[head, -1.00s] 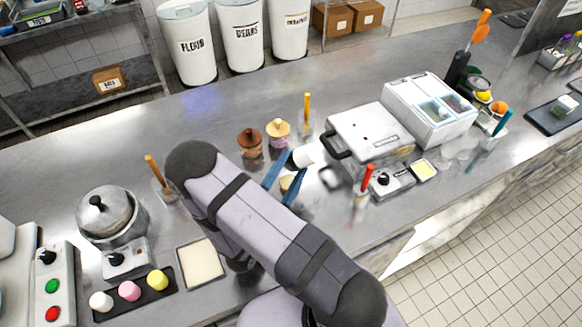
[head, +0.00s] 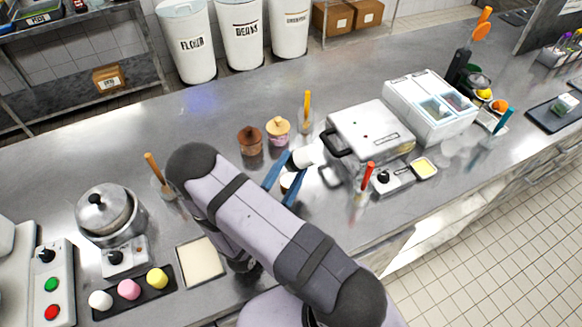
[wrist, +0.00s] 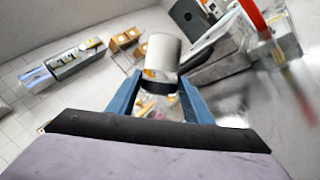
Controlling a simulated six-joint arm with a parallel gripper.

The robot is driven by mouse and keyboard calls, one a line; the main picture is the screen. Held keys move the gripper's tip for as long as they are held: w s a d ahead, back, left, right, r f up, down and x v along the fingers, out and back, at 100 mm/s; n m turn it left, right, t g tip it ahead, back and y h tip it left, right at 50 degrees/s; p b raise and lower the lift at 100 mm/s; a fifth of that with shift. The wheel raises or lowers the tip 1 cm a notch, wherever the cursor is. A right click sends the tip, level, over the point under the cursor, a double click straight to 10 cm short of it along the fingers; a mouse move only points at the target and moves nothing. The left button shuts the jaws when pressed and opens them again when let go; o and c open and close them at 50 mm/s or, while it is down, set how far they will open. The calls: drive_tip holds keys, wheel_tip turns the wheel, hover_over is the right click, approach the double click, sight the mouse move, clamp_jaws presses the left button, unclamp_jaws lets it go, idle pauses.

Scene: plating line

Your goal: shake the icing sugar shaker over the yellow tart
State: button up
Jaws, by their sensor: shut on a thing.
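My gripper (head: 283,184) has blue fingers shut on the shaker (head: 302,158), which has a white cylindrical end. In the wrist view the shaker (wrist: 162,52) stands out beyond the fingers, with a dark band and a clear lower part. It looks tilted in the head view. A small round pale thing (head: 288,181) shows between the fingers; I cannot tell whether it is the tart or part of the shaker. A yellow round piece (head: 157,279) sits on a dark tray at front left; I cannot tell if it is a tart.
A lidded steel appliance (head: 370,132) and a red-handled tool (head: 367,178) are to the right. A lidded pot (head: 108,213) stands left. The back-left counter is clear.

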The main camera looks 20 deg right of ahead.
drive_tip(key=shift+f, duration=0.6)
wheel_tip(320, 180, up, 3)
drive_tip(key=shift+f+p, duration=0.2)
drive_tip(key=shift+p, duration=0.9)
drive_tip(key=shift+f+b, duration=1.05)
drive_tip(key=shift+f, duration=0.3)
drive_tip(key=shift+r+p, duration=1.35)
drive_tip(key=shift+p, duration=0.1)
drive_tip(key=shift+f+b, duration=1.05)
drive_tip(key=shift+f, duration=0.3)
drive_tip(key=shift+r, duration=0.1)
